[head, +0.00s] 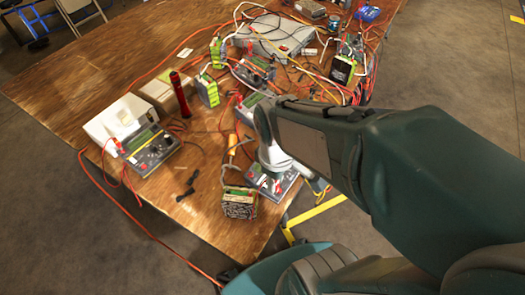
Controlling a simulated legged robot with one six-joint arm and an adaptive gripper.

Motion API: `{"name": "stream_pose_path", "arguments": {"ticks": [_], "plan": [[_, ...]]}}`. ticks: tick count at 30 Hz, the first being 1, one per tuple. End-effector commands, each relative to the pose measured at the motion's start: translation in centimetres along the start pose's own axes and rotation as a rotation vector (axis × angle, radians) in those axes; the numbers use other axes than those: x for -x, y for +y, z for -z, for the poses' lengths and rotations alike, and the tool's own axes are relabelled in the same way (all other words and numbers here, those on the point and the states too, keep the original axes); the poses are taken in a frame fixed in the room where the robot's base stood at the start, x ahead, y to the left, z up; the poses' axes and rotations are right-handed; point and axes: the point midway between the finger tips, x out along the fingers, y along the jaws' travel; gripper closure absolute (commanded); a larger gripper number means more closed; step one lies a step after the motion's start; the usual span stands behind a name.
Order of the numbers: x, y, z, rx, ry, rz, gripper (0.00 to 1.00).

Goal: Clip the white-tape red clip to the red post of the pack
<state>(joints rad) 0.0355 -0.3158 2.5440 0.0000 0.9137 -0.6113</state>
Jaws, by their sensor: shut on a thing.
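A battery pack (239,204) with a dark, patterned top and green-yellow sides sits near the front edge of the wooden table. Thin leads rise from it; its red post is too small to make out. My gripper (272,164) is at the end of my arm, just above and right of the pack, over a grey charger (274,184). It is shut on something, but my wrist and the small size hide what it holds. Small red parts show just below the gripper. I cannot tell whether one is the white-tape red clip.
A red cylinder (180,94) stands upright near a green-sided pack (207,90). Tangled wires and more chargers crowd the back. Small black pieces (187,187) lie on the table. The table's left part (90,75) is clear.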

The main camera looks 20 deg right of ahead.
Motion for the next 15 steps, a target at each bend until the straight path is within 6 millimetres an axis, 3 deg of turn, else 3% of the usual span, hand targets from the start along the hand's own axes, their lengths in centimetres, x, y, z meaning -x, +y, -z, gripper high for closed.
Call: {"name": "stream_pose_path", "arguments": {"ticks": [10, 15], "plan": [[0.4, -0.1, 0.2, 0.008, -0.001, 0.0, 1.0], [0.3, -0.4, 2.8, 0.154, -0.002, 0.001, 1.0]]}}
